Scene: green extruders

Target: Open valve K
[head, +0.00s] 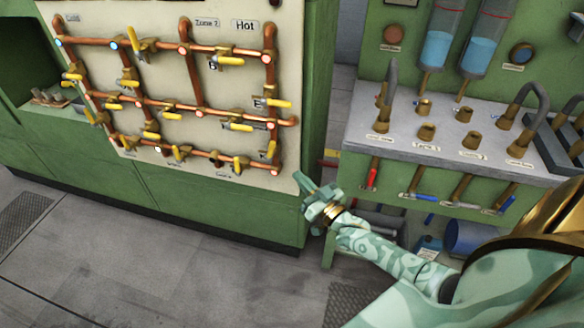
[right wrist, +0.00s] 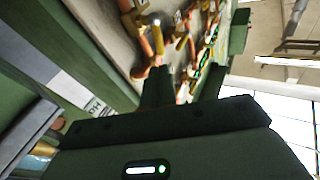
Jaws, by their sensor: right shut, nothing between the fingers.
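A pale panel (head: 222,95) on the green cabinet carries a grid of copper pipes with several yellow-handled valves. Letters B and E can be read beside two valves, but I cannot make out a K, so I cannot tell which one is valve K. My right gripper (head: 305,186) is shut and empty, in front of the panel's lower right corner as seen in the head view. In the right wrist view, a yellow valve handle (right wrist: 158,40) and copper pipes show beyond the fingers. My left gripper is not in view.
A green workbench with a grey top (head: 440,140) stands at the right, with brass fittings and two blue-filled cylinders (head: 437,48) above. A red-handled valve (head: 372,178) and blue-handled ones hang at its front. Grey floor (head: 150,265) is open before the cabinet.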

